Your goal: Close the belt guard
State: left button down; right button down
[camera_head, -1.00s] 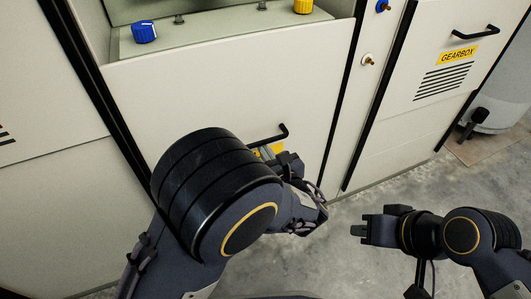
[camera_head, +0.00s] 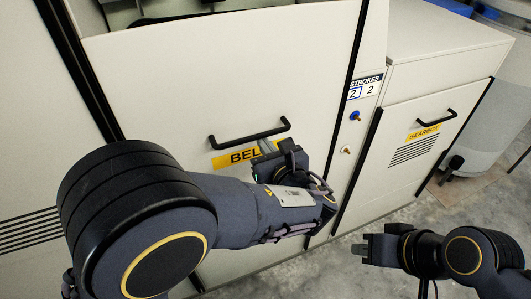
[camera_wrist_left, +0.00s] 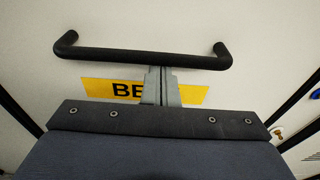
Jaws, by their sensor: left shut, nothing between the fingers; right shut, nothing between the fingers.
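The belt guard (camera_head: 170,85) is a pale panel with a black bar handle (camera_head: 250,133) and a yellow label beginning "BEL" (camera_head: 235,158). A dark opening (camera_head: 190,14) shows above its top edge. My left gripper (camera_head: 266,147) is shut and empty just under the handle, in front of the label. In the left wrist view its fingertips (camera_wrist_left: 160,72) meet the lower edge of the handle bar (camera_wrist_left: 140,57); whether they press on it I cannot tell. My right gripper (camera_head: 361,247) is shut and empty over the floor at the lower right.
Right of the guard is a strip with a strokes counter (camera_head: 363,89) and a blue knob (camera_head: 355,116). Beyond stands the gearbox cabinet (camera_head: 440,85) with its own handle (camera_head: 437,118).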

pick_arm(q)
jog(key=p, duration=1.6)
send_near(265, 24)
jog(key=w+a, duration=0.3)
jog(key=a, duration=0.1)
jog(key=shift+d+r+p, duration=0.25)
jog(key=shift+r+p, duration=0.1)
jog(key=shift+p, duration=0.25)
